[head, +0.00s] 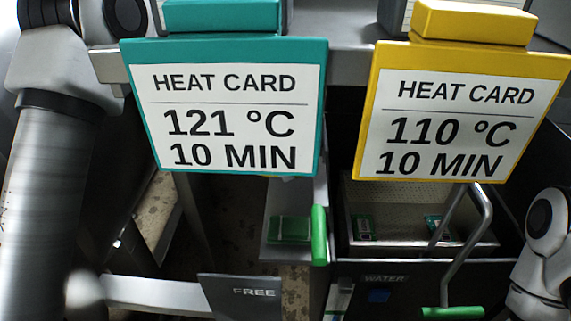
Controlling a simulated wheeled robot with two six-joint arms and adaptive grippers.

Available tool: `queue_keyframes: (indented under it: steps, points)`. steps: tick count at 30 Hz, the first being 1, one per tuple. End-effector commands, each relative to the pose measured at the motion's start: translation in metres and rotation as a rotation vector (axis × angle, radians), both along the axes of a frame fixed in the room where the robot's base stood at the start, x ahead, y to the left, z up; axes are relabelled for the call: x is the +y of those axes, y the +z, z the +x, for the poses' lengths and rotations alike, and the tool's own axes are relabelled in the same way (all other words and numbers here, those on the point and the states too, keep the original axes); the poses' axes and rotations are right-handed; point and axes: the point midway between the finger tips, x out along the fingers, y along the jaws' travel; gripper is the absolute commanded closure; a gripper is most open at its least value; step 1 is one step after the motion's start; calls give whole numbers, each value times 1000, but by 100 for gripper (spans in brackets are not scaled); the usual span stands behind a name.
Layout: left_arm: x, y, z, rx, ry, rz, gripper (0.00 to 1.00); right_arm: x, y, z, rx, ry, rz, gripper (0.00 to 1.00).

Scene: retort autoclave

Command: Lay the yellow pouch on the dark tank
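No yellow pouch can be made out in the head view. A dark, black-walled tank (346,270) stands at lower right, with a small "WATER" label on its front edge. A perforated metal basket (375,188) sits inside it and holds small green-and-dark items (364,228). The yellow heat card hides part of the tank's far side. Parts of my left arm show at the left edge and part of my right arm at the right edge. Neither gripper is in view.
A teal heat card (235,105) reads 121 °C, 10 min; a yellow heat card (455,112) reads 110 °C, 10 min. A dark plate (255,295) reads "FREE".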

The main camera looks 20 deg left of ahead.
Motion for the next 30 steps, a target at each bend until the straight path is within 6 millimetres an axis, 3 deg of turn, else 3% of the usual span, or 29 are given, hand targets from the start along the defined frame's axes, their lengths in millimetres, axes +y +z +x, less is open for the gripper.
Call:
queue_keyframes:
  steps: [5, 17, 18, 19, 20, 30]
  points:
    - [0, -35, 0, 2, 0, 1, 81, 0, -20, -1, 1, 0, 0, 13]
    - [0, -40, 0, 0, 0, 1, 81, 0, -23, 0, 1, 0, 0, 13]
    - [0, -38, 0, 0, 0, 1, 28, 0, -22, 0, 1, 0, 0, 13]
    - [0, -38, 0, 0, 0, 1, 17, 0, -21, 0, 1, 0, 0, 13]
    - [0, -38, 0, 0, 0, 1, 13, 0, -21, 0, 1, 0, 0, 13]
    - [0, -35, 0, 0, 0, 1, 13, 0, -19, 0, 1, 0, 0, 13]
